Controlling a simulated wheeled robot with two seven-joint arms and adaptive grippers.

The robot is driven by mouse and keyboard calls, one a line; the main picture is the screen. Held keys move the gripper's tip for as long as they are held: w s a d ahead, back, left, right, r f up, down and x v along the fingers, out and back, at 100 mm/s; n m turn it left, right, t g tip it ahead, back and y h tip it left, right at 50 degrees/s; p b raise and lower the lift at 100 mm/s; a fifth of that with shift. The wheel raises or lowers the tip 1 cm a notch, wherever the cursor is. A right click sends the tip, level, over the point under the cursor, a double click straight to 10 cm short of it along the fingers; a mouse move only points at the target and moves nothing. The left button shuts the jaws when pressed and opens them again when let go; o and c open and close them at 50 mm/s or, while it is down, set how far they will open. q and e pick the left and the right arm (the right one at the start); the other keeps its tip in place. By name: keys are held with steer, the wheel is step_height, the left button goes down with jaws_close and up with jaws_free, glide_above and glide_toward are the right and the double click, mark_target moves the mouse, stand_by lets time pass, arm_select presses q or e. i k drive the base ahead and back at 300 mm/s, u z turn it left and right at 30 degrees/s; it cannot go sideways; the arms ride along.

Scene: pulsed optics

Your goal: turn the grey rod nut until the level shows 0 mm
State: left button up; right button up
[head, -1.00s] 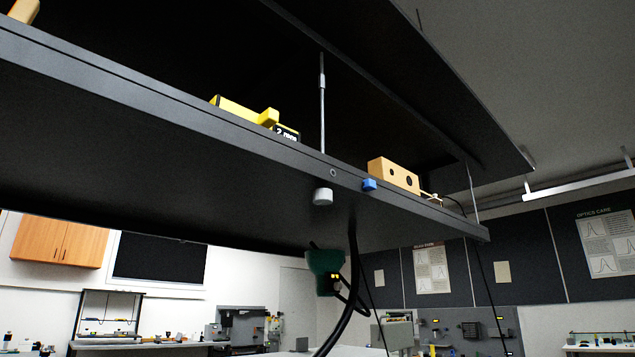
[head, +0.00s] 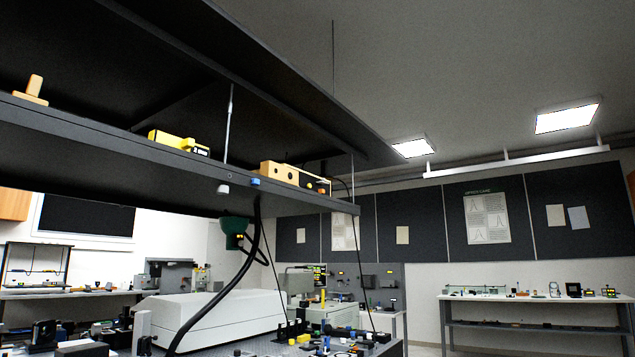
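The grey rod nut (head: 223,189) sits just under the front edge of the dark overhead shelf (head: 90,125), below a thin metal rod (head: 229,125) that rises to the upper frame. The yellow level (head: 174,140) lies on the shelf left of the rod. Its small dark display (head: 202,150) is too small to read now. Neither of my grippers is in the head view.
A tan box (head: 280,173) and a blue block (head: 255,182) sit right of the rod. A green fitting (head: 235,228) and a thick black cable (head: 240,270) hang below the shelf. A white housing (head: 205,320) stands on the crowded bench beneath.

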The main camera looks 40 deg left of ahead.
mark_target(221, 189)
steer(key=u, duration=0.75)
steer(key=i, duration=0.65)
steer(key=u, duration=0.25)
